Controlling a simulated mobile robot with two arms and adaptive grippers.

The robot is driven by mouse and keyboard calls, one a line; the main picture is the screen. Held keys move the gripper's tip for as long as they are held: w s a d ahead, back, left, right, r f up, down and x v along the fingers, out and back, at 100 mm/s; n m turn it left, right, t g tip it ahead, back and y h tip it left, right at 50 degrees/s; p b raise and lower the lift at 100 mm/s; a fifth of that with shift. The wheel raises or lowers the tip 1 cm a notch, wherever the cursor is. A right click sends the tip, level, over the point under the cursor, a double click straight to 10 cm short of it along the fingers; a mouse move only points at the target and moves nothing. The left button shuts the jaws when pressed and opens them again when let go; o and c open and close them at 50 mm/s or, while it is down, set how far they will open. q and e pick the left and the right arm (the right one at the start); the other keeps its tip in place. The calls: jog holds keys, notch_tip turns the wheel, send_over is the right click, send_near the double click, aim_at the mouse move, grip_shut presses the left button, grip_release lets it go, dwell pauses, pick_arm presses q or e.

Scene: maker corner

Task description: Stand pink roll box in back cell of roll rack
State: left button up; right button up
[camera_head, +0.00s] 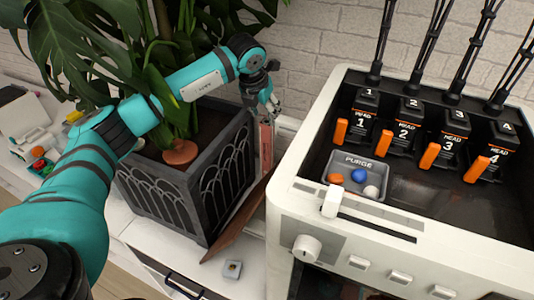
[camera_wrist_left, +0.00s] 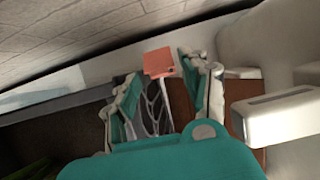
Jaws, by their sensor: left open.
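A salmon-pink block, probably the pink roll box (camera_head: 266,141), stands upright in the narrow gap between the planter and the white machine. My left gripper (camera_head: 265,103) is just above it, pointing down. In the left wrist view my left gripper (camera_wrist_left: 162,78) is open, with the pink box (camera_wrist_left: 158,62) showing between and beyond its fingertips. Whether a finger touches the box I cannot tell. I cannot make out a roll rack or its back cell for certain. My right gripper is not in view.
A dark planter (camera_head: 185,200) with a large leafy plant stands left of the gap. The white machine (camera_head: 420,250) with several numbered heads stands right. A brown slanted panel (camera_head: 238,228) and a small metal piece (camera_head: 232,269) are in front on the white cabinet.

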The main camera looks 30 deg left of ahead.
aim_at(267, 122)
pick_arm(q)
jog(key=p+x, duration=0.1)
jog(key=x, duration=0.4)
jog(key=shift+w+f, duration=0.1)
jog(key=shift+f, duration=0.25)
grip_shut()
jog(key=shift+r, duration=0.1)
